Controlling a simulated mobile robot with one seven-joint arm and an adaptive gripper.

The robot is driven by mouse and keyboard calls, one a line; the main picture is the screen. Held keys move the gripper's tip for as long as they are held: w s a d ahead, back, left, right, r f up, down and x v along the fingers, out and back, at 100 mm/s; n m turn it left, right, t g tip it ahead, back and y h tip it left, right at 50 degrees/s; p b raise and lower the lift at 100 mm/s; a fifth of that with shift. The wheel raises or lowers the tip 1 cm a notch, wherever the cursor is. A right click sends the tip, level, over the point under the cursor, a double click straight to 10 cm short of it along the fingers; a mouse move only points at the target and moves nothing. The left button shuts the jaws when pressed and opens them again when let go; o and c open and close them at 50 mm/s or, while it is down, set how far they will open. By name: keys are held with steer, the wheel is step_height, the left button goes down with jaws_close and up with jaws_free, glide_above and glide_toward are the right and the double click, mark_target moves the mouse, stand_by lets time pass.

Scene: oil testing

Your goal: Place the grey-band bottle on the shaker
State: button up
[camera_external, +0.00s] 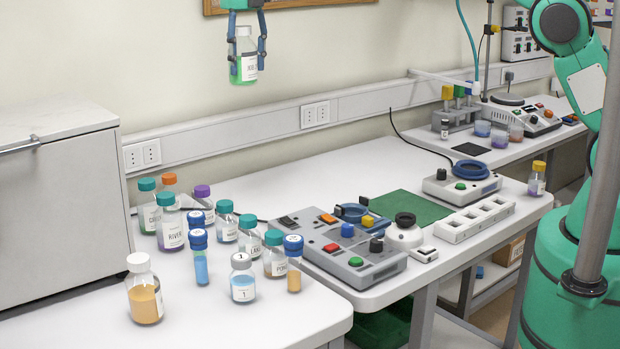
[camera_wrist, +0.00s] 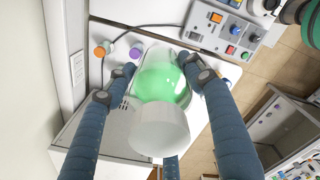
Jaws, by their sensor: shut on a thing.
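My gripper (camera_external: 246,50) is shut on a clear bottle with green liquid (camera_external: 244,66), a light grey cap and a white label. It holds the bottle upright, high in front of the wall and well above the benches. No separate grey band can be made out. A grey box with a blue ring on top and a green button (camera_external: 463,186) stands on the right bench and may be the shaker. A control box with coloured buttons (camera_external: 352,250) stands nearer the front.
Several capped bottles and tubes crowd the bench at the left, including a white-capped bottle with orange liquid (camera_external: 144,290). A white slotted rack (camera_external: 475,219), a green mat (camera_external: 405,207) and a small white device with a black top (camera_external: 404,232) lie near the boxes.

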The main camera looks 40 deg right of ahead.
steer(key=s+a+n+p, duration=0.15)
steer(key=s+a, duration=0.65)
steer(key=a, duration=0.8)
steer(key=s+a+p, duration=0.3)
steer(key=s+a, duration=0.6)
steer(key=a, duration=0.7)
steer(key=s+a+p, duration=0.2)
steer(key=s+a, duration=0.6)
steer(key=a, duration=0.8)
step_height(320, 180, down, 26)
steer(key=shift+s+a, duration=0.15)
steer(key=shift+s, duration=0.1)
step_height(320, 180, down, 6)
steer(key=shift+f, duration=0.2)
steer(key=shift+f+p, duration=0.3)
steer(key=shift+f, duration=1.5)
